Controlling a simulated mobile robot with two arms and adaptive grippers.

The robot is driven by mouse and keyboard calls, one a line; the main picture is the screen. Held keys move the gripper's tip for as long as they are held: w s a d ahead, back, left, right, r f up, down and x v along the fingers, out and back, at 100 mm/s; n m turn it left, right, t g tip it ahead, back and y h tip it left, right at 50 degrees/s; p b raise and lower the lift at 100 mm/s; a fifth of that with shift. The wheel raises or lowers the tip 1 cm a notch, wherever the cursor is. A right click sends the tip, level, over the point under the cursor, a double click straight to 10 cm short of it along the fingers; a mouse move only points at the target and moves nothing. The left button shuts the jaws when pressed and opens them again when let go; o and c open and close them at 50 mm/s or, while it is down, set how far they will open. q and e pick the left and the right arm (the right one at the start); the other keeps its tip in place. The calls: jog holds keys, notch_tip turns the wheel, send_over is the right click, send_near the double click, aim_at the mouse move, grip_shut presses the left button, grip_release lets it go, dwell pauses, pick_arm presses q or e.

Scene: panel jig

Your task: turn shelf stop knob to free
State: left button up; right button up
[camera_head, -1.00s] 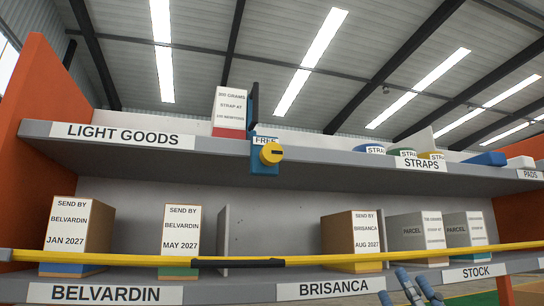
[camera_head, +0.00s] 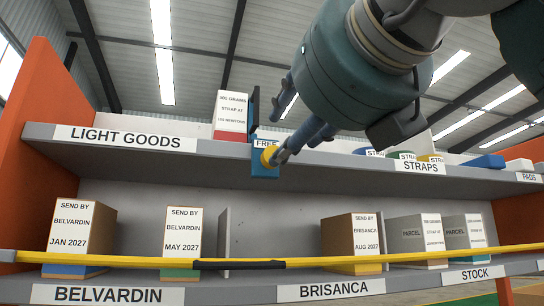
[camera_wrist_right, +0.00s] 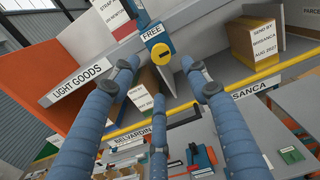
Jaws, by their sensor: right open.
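The yellow round shelf stop knob (camera_head: 267,156) sits on a blue plate (camera_head: 264,170) marked FREE, on the upper shelf's front edge. In the right wrist view, the knob (camera_wrist_right: 161,53) shows a short dark mark on its face. My right gripper (camera_head: 279,132) is open at the knob, and a finger covers the knob's right part in the head view. In the wrist view, fingertips stand left and right of the knob, with a third finger below. I cannot tell whether any finger touches it. My left gripper is not in view.
The upper shelf edge (camera_head: 330,164) runs across behind my right gripper. A black upright piece (camera_head: 255,105) and a white-and-red box (camera_head: 230,115) stand left of and above the knob. A yellow bar (camera_head: 120,259) crosses the lower shelf's cartons.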

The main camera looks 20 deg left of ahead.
aim_at(268, 152)
jog(key=shift+p+x, duration=2.35)
jog(key=shift+x, duration=3.2)
jog(key=shift+d, duration=0.1)
jog(key=c, duration=1.2)
jog(key=shift+o, duration=0.2)
